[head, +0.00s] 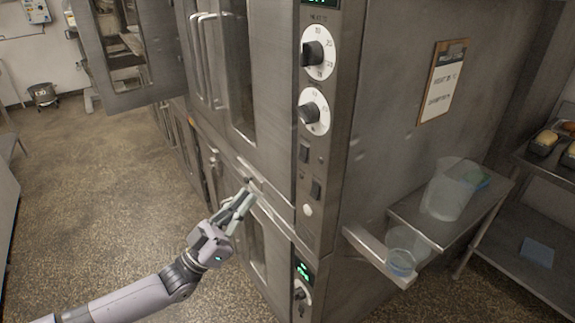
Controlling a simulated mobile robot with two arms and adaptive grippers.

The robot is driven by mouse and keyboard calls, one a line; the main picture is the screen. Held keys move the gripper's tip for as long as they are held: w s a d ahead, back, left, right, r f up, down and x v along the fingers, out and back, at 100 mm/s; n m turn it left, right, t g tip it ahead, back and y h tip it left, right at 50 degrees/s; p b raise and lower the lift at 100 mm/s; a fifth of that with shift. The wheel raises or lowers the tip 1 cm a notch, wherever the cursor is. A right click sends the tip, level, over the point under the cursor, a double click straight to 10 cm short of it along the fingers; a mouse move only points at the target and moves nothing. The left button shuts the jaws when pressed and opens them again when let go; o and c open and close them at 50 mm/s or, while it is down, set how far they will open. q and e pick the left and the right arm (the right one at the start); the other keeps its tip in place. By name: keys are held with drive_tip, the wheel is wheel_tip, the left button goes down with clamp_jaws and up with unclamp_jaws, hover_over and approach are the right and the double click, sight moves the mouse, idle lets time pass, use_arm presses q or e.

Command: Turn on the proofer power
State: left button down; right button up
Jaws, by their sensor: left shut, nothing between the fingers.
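A tall stainless steel unit (380,150) fills the middle of the head view. Its upper control panel carries two dials, the upper one (318,53) and the lower one (313,111), above two dark rocker switches, the upper one (304,152) and the lower one (316,189). A lower panel has a green lit display (303,270) and a small knob (300,291). I cannot tell which section is the proofer. My left gripper (247,194) is shut and empty, in front of the doors, left of and apart from the switches. My right gripper is out of view.
A clipboard (443,82) hangs on the unit's side. A rack with bread tins (545,142) stands at right. The floor (90,185) at left is open.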

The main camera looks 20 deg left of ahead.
sight(304, 152)
use_arm(q)
drive_tip(key=w+d+r+p, duration=0.1)
drive_tip(key=w+d, duration=0.1)
drive_tip(key=w+d+r+p, duration=0.2)
drive_tip(key=w, duration=0.1)
drive_tip(key=w+d+r+p, duration=0.1)
drive_tip(key=w+d, duration=0.1)
drive_tip(key=w, duration=0.1)
drive_tip(key=shift+w+d+r, duration=0.25)
drive_tip(key=shift+r, duration=0.1)
drive_tip(key=b, duration=0.1)
drive_tip(key=f+b, duration=0.1)
drive_tip(key=b, duration=0.1)
drive_tip(key=shift+w+d+t, duration=0.2)
drive_tip(key=shift+t, duration=0.1)
drive_tip(key=shift+w+r+h, duration=0.1)
drive_tip(key=shift+r+h, duration=0.2)
